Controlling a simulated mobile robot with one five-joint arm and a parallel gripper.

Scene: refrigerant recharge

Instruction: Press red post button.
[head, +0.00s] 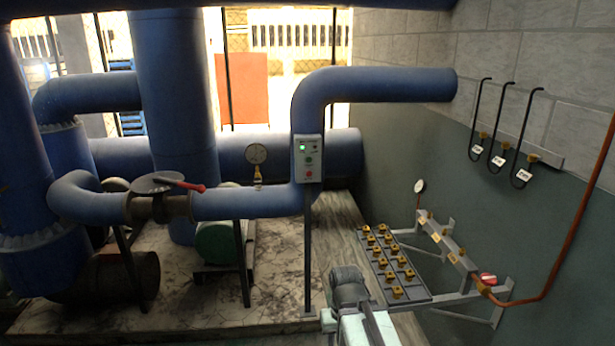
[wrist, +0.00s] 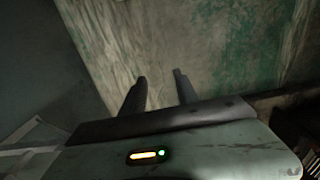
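A light grey control box (head: 308,158) is mounted on a thin dark post (head: 308,255) in front of the blue pipe. A small red button (head: 308,173) is low on its face, with a green button (head: 308,160) above it. A green light glows at its upper left. My arm shows at the bottom centre of the head view, below and right of the box, and apart from it. In the wrist view my gripper (wrist: 160,90) has its two dark fingers apart with nothing between them, above a marbled floor. The box is not in the wrist view.
Right of my arm is a rack of brass fittings (head: 395,262) and a grey wall manifold (head: 445,240) with a red knob. Hoses (head: 507,130) hang on the wall. Left are large blue pipes, a red-handled valve (head: 160,190) and a gauge (head: 256,155).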

